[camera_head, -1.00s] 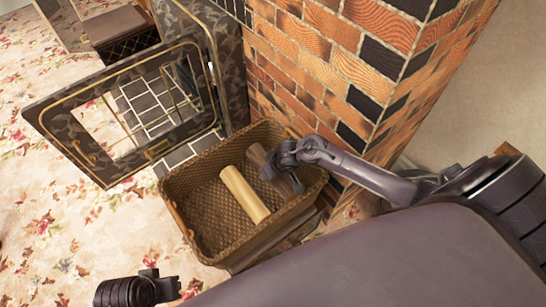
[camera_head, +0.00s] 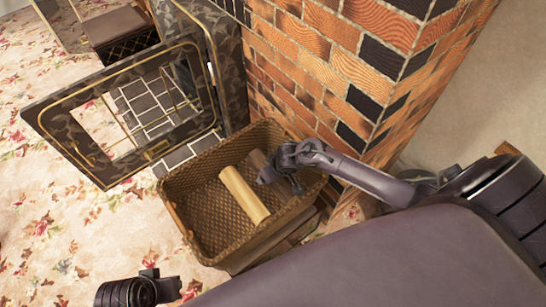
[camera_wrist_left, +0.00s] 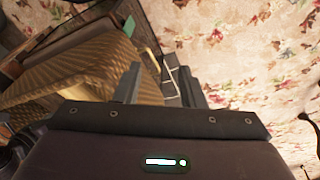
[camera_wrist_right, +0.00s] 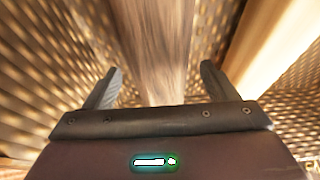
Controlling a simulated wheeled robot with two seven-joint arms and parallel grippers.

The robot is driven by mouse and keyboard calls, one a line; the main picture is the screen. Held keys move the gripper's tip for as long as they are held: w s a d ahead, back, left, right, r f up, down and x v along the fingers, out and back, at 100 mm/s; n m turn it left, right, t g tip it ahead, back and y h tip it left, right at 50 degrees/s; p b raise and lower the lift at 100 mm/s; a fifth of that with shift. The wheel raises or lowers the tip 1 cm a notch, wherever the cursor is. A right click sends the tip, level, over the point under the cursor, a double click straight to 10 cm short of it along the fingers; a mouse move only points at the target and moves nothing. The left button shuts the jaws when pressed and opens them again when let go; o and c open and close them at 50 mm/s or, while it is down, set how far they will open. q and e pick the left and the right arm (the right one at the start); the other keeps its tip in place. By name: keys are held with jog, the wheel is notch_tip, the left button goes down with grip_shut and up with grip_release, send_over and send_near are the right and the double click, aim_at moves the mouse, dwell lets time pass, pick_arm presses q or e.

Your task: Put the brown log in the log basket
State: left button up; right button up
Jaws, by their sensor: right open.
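The brown log (camera_head: 257,159) lies inside the wicker log basket (camera_head: 178,218), near the basket's brick-wall side. It is partly hidden by my right gripper (camera_head: 279,180), which reaches down into the basket. In the right wrist view the brown log (camera_wrist_right: 158,60) runs lengthwise between the two open fingers (camera_wrist_right: 158,88), with gaps to both sides. A pale yellow log (camera_head: 244,195) lies beside it in the basket and also shows in the right wrist view (camera_wrist_right: 262,45). My left gripper (camera_head: 160,285) is outside the basket, its fingers apart and empty in the left wrist view (camera_wrist_left: 160,85).
A brick wall (camera_head: 330,80) stands close behind the basket. Flowered carpet (camera_head: 60,230) is clear on the left.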

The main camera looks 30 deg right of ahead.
jog(key=v, duration=0.1)
jog(key=p+v, duration=0.1)
jog(key=v, duration=0.1)
jog(key=p+v, duration=0.1)
jog(key=shift+w+r, duration=0.15)
jog(key=shift+r, duration=0.35)
pick_arm(q)
jog(key=a+f+n+p, duration=0.1)
jog(key=a+f+p, duration=0.2)
jog(key=f, duration=0.8)
jog(key=shift+s+a+f+g+y+p, duration=0.25)
jog(key=shift+s+f+g+y+p, duration=0.05)
jog(key=shift+s+g+y+p, duration=0.1)
pick_arm(e)
jog(key=v, duration=0.8)
jog(key=shift+r, duration=0.1)
